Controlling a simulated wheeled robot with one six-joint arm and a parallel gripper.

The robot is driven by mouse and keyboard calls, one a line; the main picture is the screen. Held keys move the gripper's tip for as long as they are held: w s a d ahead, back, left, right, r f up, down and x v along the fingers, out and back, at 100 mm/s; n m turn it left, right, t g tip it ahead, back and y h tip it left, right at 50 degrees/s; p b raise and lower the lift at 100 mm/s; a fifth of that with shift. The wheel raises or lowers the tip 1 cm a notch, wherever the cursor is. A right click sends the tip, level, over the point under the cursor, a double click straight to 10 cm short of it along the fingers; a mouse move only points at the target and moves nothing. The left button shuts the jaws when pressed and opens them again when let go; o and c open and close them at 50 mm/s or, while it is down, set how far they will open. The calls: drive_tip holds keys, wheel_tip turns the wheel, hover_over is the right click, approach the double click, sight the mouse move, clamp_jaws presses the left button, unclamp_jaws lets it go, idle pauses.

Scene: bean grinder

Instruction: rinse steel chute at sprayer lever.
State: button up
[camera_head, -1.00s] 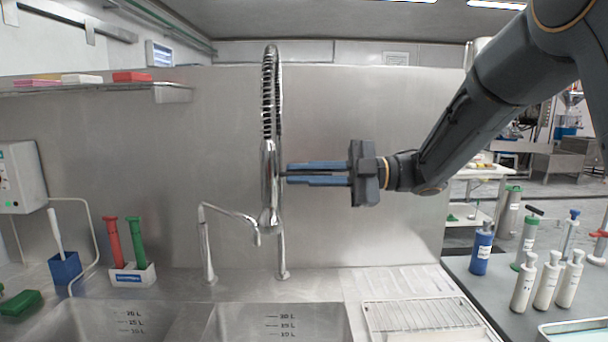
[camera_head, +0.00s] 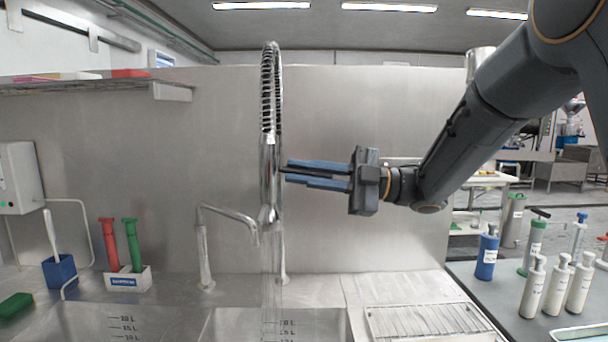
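The sprayer (camera_head: 270,185) is a chrome pull-down tap with a spring hose, hanging upright over the sink. A clear stream of water (camera_head: 271,270) falls from its nozzle. My gripper (camera_head: 284,172) reaches in from the right, with its two blue fingers pointing left and their tips at the sprayer's body. A thin gap and something dark, perhaps the sprayer lever, show between the fingers; I cannot tell whether they are closed on it. The lever is too small to make out clearly. I do not see the steel chute in this view; the sink basin's inside is mostly cut off.
A small bent tap (camera_head: 204,250) stands left of the sprayer. A wire rack (camera_head: 425,320) lies on the drainboard at right. Several bottles, one blue (camera_head: 487,252), stand on the right counter. A holder (camera_head: 127,280) with red and green handles and a blue brush pot (camera_head: 60,272) are at left.

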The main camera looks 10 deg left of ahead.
drive_tip(key=shift+o, duration=1.4)
drive_tip(key=b+v, duration=0.2)
drive_tip(key=v, duration=0.6)
drive_tip(key=shift+b, duration=0.4)
